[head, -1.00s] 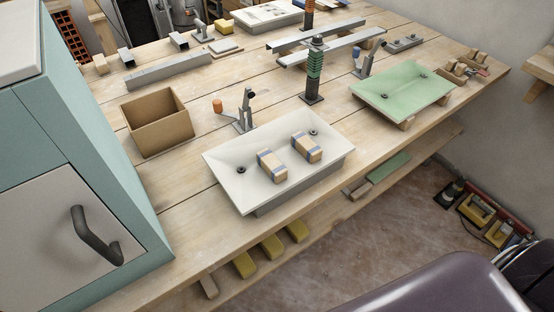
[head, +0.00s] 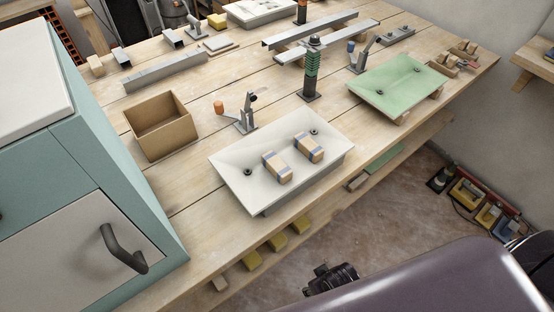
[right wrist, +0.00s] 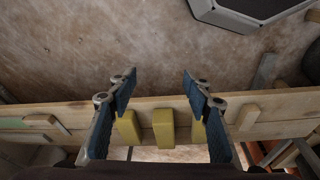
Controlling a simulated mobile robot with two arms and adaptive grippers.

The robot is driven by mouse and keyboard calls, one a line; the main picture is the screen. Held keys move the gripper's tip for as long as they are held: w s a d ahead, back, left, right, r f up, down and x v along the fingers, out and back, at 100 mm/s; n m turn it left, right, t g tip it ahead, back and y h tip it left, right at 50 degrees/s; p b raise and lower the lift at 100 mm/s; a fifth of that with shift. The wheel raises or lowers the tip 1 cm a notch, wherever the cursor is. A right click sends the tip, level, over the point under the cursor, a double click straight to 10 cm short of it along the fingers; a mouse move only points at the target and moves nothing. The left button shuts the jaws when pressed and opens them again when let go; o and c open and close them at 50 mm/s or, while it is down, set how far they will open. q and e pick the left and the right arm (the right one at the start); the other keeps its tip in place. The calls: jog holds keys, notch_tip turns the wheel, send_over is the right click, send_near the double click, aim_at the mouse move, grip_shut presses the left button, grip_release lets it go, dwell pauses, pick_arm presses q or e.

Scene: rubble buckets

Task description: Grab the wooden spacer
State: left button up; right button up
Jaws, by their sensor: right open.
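Two small wooden blocks with grey-blue bands, left (head: 276,167) and right (head: 309,147), lie side by side on a white tray (head: 237,162) on the workbench. They look like wooden spacers; I cannot tell which one is meant. My right gripper (head: 330,278) is low in front of the bench, below and apart from the tray. In the right wrist view my right gripper (right wrist: 157,78) is open and empty, its fingers spread toward the floor and the lower shelf. My left gripper is not in view.
Several yellow blocks (head: 277,243) sit on the lower shelf; they also show in the right wrist view (right wrist: 163,128). A green tray (head: 385,88), a cardboard box (head: 160,130) and a clamp (head: 242,118) stand on the bench. A teal cabinet (head: 130,190) is at left.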

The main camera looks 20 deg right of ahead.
jog(key=w+r+t+p, duration=0.1)
jog(key=w+r+p, duration=0.1)
jog(key=r, duration=1)
jog(key=w+r+t+p, duration=0.1)
jog(key=w+r+p, duration=0.15)
jog(key=r, duration=0.95)
jog(key=n+t+y, duration=0.2)
jog(key=t+y, duration=0.2)
jog(key=t, duration=0.4)
send_near(282, 169)
jog(key=w+f, duration=0.3)
jog(key=shift+a+f, duration=0.1)
jog(key=shift+w+r, duration=0.25)
jog(key=shift+r, duration=0.05)
jog(key=shift+w+a+r, duration=0.1)
jog(key=shift+w+a, duration=0.05)
jog(key=shift+w, duration=0.25)
jog(key=x, duration=0.2)
jog(key=p+x, duration=0.1)
jog(key=x, duration=0.1)
jog(key=a+p+x, duration=0.1)
jog(key=x, duration=0.1)
jog(key=shift+w+a+r, duration=0.1)
jog(key=shift+w+r, duration=0.05)
jog(key=shift+w, duration=0.3)
jog(key=shift+c, duration=0.5)
